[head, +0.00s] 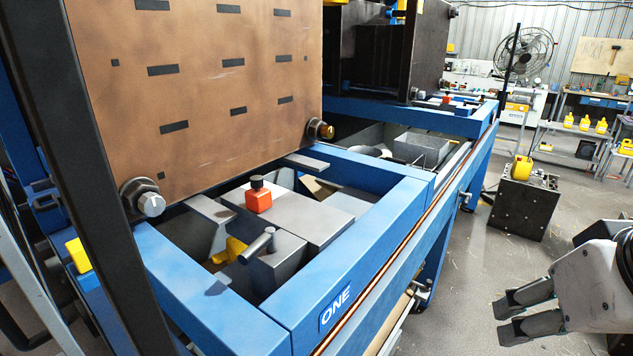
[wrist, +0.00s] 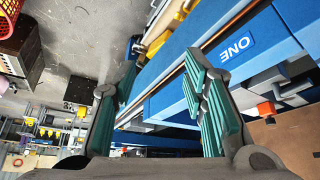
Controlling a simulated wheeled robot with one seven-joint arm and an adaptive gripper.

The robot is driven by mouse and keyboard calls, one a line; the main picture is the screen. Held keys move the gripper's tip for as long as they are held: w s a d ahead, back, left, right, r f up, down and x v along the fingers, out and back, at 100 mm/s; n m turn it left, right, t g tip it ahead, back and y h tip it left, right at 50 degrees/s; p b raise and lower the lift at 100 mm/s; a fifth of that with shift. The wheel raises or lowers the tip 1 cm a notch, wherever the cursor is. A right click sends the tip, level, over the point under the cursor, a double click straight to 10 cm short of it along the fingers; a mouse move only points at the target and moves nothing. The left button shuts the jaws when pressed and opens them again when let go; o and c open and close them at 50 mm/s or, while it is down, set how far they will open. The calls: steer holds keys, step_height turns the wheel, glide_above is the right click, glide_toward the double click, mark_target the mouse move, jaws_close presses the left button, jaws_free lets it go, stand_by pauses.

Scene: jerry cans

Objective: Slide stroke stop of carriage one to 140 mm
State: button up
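Carriage one's blue frame (head: 205,291) carries a label reading ONE (head: 336,308), and the label also shows in the wrist view (wrist: 237,47). An orange block (head: 258,201) with a dark knob (head: 256,182) sits on a grey plate inside the frame; it looks like the stroke stop, but I cannot be sure. The orange block also shows at the right of the wrist view (wrist: 266,110). No millimetre scale is readable. My gripper (head: 498,320) is at the lower right in the head view, outside the frame and apart from it. In the wrist view its teal-padded fingers (wrist: 163,60) are spread and empty.
A large brown plate (head: 200,90) stands over the frame. A second blue frame (head: 400,117) lies behind. A dark block with a yellow can (head: 522,168) stands on the floor. Floor between is clear.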

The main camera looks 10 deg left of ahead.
steer(key=shift+o, duration=0.8)
steer(key=m+g+y+b, duration=0.2)
steer(key=m+y+b, duration=0.6)
steer(key=m+y, duration=1.1)
glide_toward(256, 177)
steer(key=shift+m+h, duration=0.7)
steer(key=shift+m, duration=0.1)
steer(key=x, duration=0.5)
steer(key=p+x, duration=0.1)
steer(key=x, duration=0.3)
steer(key=shift+s+a+r, duration=0.1)
steer(key=shift+a+r, duration=0.15)
steer(key=shift+a, duration=0.15)
